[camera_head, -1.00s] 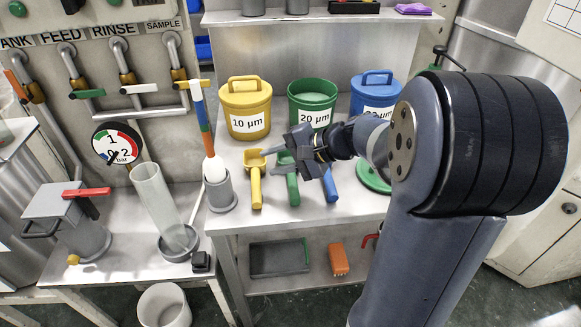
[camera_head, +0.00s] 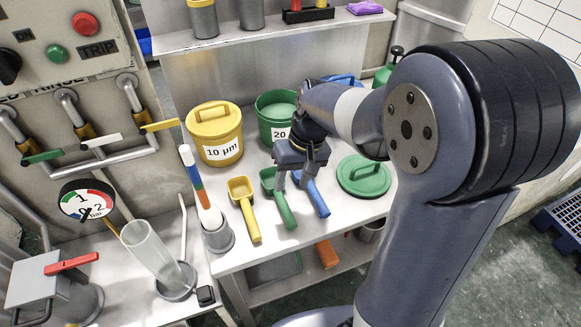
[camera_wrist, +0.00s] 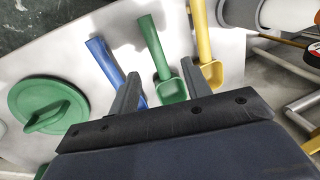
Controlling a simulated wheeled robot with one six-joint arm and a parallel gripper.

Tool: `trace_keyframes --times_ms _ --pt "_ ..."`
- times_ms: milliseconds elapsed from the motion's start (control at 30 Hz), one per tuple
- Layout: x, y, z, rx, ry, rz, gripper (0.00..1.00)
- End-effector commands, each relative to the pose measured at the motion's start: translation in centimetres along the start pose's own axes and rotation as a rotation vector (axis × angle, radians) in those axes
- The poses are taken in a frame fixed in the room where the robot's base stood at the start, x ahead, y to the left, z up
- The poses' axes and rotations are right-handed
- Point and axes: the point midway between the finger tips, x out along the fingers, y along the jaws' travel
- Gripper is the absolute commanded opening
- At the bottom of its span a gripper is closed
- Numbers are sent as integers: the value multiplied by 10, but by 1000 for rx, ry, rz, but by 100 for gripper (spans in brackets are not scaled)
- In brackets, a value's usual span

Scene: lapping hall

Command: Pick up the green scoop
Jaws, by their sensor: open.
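The green scoop (camera_head: 282,206) lies on the metal table between the yellow scoop (camera_head: 245,208) and the blue scoop (camera_head: 316,198), its handle toward the front edge. In the wrist view the green scoop (camera_wrist: 164,66) shows between my finger tips, with its bowl near them. My gripper (camera_head: 296,186) is open and points down above the bowl ends of the green and blue scoops; it also shows in the wrist view (camera_wrist: 160,85). My left finger in the wrist view partly covers the blue scoop (camera_wrist: 104,60). I cannot tell how high the fingers are above the table.
Behind stand a yellow bucket (camera_head: 215,135) marked 10 µm and an open green bucket (camera_head: 273,106). A green lid (camera_head: 363,177) lies right of the scoops.

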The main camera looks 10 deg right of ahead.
Motion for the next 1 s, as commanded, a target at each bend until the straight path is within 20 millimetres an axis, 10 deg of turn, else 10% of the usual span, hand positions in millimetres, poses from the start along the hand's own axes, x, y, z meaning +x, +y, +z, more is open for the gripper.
trace_keyframes --times_ms 1000 --pt "105 5 6 -41 -11 38 46"
